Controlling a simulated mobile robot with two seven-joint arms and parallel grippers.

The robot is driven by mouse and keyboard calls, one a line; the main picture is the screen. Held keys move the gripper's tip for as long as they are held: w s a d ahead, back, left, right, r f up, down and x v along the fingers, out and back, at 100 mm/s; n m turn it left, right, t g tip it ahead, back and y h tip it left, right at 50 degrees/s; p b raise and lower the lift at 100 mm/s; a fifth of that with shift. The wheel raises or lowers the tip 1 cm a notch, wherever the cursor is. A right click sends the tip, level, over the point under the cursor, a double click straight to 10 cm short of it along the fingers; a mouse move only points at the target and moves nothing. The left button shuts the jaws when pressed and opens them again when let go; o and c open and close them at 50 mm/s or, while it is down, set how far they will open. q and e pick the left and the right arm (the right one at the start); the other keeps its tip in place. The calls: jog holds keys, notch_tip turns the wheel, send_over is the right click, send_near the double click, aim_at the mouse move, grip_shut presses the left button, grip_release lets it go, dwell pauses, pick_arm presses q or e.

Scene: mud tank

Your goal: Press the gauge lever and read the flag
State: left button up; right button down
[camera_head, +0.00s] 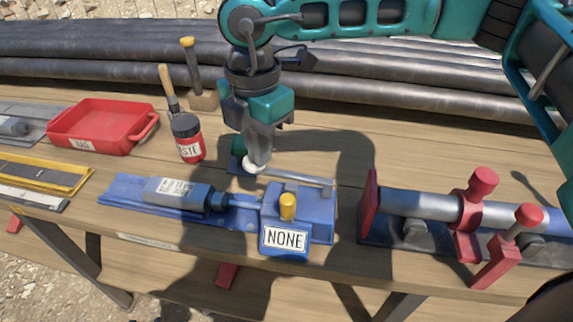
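The blue gauge (240,221) lies on the wooden bench in the middle, with a grey cylinder labelled in small print (178,191) on its left part. A yellow knob (287,205) tops its blue box, and the flag plate (284,240) on the front reads "NONE". A thin metal lever (300,178) runs behind the box, with a white ball end (253,166) at its left. My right gripper (258,158) points down at the ball end and seems to touch it; its fingers look close together. My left gripper is not in view.
A red tray (100,127) and a yellow-edged tray (45,173) lie at left. A red-labelled jar (187,138), a brush (168,88) and a yellow-topped tool (191,65) stand behind. A steel pipe in red clamps (430,209) is at right. Pipes lie beyond the bench.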

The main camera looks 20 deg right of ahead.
jog(key=shift+f+b, duration=0.3)
jog(key=shift+f, duration=0.25)
jog(key=shift+d+r, duration=0.1)
jog(key=shift+r, duration=0.15)
notch_tip(320, 180, up, 11)
jog(key=p, duration=0.6)
jog(key=shift+s, duration=0.1)
dwell(0.3)
